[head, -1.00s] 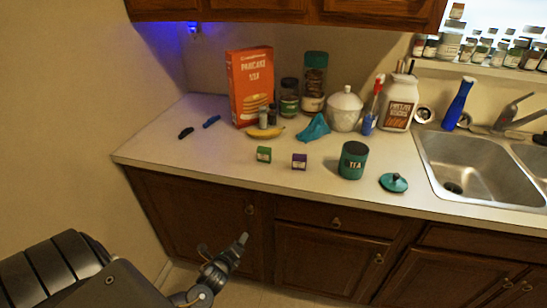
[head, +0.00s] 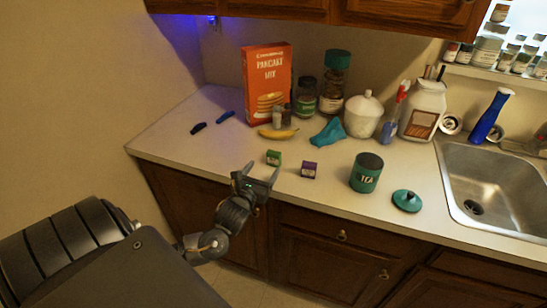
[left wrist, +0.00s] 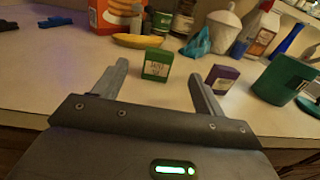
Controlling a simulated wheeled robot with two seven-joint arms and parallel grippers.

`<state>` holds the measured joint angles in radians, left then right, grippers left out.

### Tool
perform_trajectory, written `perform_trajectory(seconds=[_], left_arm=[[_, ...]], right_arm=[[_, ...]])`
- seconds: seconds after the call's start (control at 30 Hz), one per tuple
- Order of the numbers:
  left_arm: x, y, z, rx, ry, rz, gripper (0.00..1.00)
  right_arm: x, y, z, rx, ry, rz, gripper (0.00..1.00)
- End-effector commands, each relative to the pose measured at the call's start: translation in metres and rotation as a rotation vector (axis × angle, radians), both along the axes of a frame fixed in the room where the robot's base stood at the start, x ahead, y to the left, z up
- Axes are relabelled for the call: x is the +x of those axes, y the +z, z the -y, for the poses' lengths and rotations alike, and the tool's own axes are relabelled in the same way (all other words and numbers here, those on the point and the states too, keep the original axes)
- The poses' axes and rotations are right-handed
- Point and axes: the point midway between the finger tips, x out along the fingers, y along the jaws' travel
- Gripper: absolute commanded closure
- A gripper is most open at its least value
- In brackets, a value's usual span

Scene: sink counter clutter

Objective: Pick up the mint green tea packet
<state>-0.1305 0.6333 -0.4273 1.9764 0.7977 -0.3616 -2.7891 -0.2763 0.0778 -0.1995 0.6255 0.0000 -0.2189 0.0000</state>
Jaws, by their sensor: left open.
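The mint green tea packet (head: 273,158) is a small green box standing on the counter near its front edge. In the left wrist view the green packet (left wrist: 157,65) stands just beyond and between the fingertips, with a pale label facing me. My left gripper (head: 262,172) is open and empty, at the counter's front edge, its fingers pointing toward the packet without visibly touching it. It also shows in the left wrist view (left wrist: 157,75). My right gripper is not in view.
A purple packet (head: 309,170) stands close to the right of the green one. Further right are the open tea tin (head: 366,174) and its lid (head: 407,201). A banana (head: 278,134) and blue cloth (head: 328,132) lie behind.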

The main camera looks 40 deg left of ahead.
Motion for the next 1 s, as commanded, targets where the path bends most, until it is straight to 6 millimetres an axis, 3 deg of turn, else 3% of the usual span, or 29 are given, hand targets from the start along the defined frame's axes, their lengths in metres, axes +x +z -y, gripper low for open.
perform_trajectory(seconds=[0.1, 0.23, 0.47, 0.8, 1.0], left_arm=[[0.021, 0.003, -0.006, 0.001, 0.0, 0.003, 0.29], [0.035, 0.002, -0.01, 0.0, 0.001, 0.002, 0.29], [0.04, 0.002, -0.014, -0.001, 0.002, 0.0, 0.29], [0.081, 0.003, -0.029, -0.003, 0.005, 0.002, 0.29], [0.087, 0.001, -0.031, -0.002, 0.003, 0.0, 0.29]], right_arm=[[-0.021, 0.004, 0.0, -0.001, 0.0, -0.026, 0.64], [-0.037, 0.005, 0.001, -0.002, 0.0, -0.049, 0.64], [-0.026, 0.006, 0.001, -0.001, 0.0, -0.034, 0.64], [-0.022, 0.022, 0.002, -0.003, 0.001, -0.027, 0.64], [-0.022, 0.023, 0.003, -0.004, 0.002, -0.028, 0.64]])
